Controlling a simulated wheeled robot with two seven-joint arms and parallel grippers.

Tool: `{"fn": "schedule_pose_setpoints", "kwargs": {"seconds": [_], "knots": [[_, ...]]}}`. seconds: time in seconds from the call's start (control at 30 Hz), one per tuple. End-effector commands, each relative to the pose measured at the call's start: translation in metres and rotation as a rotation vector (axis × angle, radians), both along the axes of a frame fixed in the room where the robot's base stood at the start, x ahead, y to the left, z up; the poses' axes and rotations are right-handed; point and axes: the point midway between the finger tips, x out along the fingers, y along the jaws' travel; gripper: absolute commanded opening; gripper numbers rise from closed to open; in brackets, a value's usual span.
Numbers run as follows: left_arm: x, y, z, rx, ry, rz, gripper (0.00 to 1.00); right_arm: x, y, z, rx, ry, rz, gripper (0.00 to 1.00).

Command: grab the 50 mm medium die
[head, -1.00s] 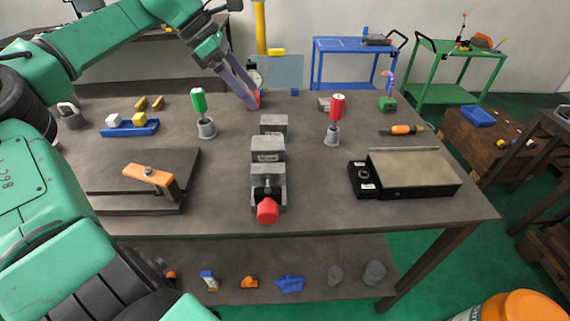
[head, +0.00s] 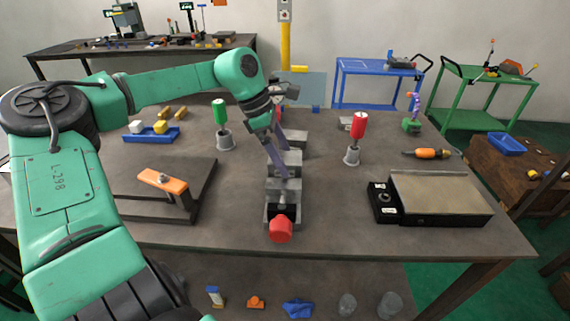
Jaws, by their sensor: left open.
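I cannot tell for sure which piece is the 50 mm medium die. A grey metal block (head: 298,141) sits behind the grey vise (head: 284,187) near the table's middle, partly hidden by my left gripper. Nothing shows between the fingers. Whether they touch the vise is unclear. My right gripper is not in view.
A green-handled tool (head: 219,110) and a red-handled tool (head: 359,125) stand upright in grey cups either side of the vise. Table front right is clear.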

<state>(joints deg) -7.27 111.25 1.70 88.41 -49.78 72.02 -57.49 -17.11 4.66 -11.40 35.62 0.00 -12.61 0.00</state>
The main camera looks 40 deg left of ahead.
Motion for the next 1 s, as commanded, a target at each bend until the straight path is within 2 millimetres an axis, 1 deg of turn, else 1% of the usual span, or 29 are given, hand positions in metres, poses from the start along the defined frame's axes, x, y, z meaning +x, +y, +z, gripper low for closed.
{"fn": "schedule_pose_setpoints", "kwargs": {"seconds": [0.1,0.13,0.17,0.2,0.27,0.3,0.37,0.4,0.77,0.87,0.97,1.0], "knots": [[0.0,0.0,0.0,0.0,0.0,0.0,1.0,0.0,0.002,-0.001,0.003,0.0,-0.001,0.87],[0.0,0.0,0.0,0.0,0.0,0.0,0.92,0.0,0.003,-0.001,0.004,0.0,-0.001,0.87],[0.0,0.0,0.0,0.0,0.0,0.0,0.81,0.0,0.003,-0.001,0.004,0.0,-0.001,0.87],[0.0,0.0,0.0,0.0,0.0,0.0,0.66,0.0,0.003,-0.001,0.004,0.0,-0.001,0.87],[0.0,0.0,0.0,0.0,0.0,0.0,0.43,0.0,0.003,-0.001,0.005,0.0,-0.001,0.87],[0.0,0.0,0.0,0.0,0.0,0.0,0.27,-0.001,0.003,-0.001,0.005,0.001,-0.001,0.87],[0.0,0.0,0.0,0.0,0.0,0.0,0.04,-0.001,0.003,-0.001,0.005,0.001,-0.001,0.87],[0.0,0.0,0.0,0.0,0.0,0.0,0.0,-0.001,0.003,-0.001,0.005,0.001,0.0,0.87],[0.001,0.0,0.005,-0.001,-0.005,0.0,0.0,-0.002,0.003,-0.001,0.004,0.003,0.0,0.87],[0.001,0.0,0.013,0.0,-0.006,0.001,0.0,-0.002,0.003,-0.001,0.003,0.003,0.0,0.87],[0.002,0.001,0.028,0.002,-0.009,0.001,0.0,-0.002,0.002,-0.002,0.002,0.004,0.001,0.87],[0.001,0.0,0.036,0.001,-0.01,0.001,0.0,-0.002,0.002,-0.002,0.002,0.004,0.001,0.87]]}}
